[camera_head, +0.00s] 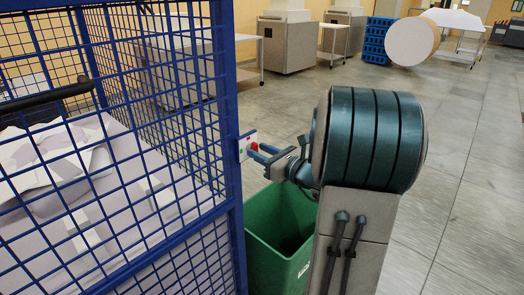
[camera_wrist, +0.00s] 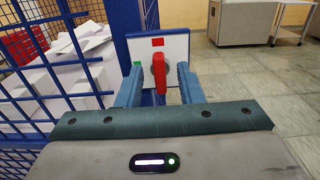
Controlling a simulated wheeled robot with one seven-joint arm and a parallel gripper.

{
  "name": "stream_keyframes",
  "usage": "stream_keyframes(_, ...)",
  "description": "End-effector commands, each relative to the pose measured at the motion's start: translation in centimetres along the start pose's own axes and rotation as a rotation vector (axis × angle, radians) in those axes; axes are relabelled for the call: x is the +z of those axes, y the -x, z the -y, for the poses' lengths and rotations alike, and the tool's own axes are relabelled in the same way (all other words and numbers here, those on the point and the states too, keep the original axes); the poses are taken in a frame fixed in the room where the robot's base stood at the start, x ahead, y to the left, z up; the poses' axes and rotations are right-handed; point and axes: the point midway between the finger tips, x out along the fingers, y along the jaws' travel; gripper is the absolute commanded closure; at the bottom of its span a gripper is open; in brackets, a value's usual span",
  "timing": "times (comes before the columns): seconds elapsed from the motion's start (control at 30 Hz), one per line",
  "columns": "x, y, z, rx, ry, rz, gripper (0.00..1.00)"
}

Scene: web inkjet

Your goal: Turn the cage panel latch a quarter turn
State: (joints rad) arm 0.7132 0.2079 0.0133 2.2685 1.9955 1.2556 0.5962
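The latch is a red handle (camera_wrist: 159,74) on a white plate (camera_wrist: 178,47) fixed to the blue cage post. The handle stands upright, with a red mark (camera_wrist: 157,42) above it on the plate. A green mark (camera_wrist: 137,64) shows at the left, partly hidden by a finger. My gripper (camera_wrist: 160,84) is open, its two blue fingers on either side of the handle with visible gaps. In the head view my gripper (camera_head: 260,153) reaches left to the latch plate (camera_head: 247,143) on the corner post of the cage (camera_head: 228,110).
A green bin (camera_head: 262,262) stands open on the floor below my arm, beside the cage. White paper stacks (camera_head: 70,190) lie inside the cage. Grey cabinets (camera_head: 286,45) and tables stand farther back. The floor to the right is clear.

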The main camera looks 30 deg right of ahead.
Motion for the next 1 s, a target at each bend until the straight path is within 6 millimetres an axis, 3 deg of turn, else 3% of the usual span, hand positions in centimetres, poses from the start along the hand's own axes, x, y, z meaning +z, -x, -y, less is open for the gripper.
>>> stream_keyframes(0.27,-0.04,-0.18,-0.02,0.001,0.0,0.0,0.66)
stream_keyframes(0.4,-0.03,-0.16,-0.02,0.001,0.0,0.0,1.0)
stream_keyframes(0.77,-0.24,-0.13,-0.04,0.001,0.029,0.0,1.0)
stream_keyframes(1.0,-0.69,-0.15,-0.14,0.001,0.15,0.002,1.0)
